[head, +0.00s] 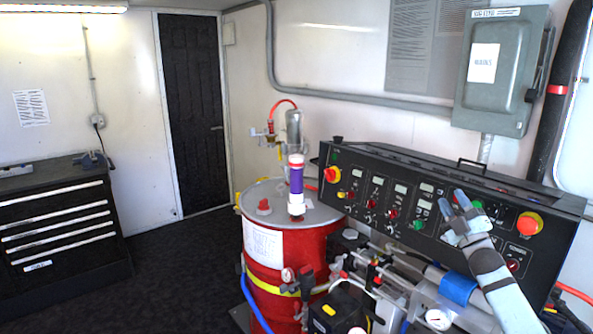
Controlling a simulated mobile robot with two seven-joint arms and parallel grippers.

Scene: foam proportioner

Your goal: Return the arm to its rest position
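My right arm (490,270) comes in from the bottom right, grey and white. My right gripper (453,202) is in front of the black control panel (388,184), over its right half. Its two blue-tipped fingers stand a little apart, with nothing visible between them. I cannot tell whether the fingertips touch the panel face. The gripper and arm hide some of the controls behind them. My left gripper is not in view.
A red emergency button (529,224) is right of the gripper. Pipes and gauges (438,319) crowd below the panel. A red drum (270,256) stands left, a tool cabinet (60,225) far left. A grey electrical box (500,75) hangs above. The dark floor (185,270) between is clear.

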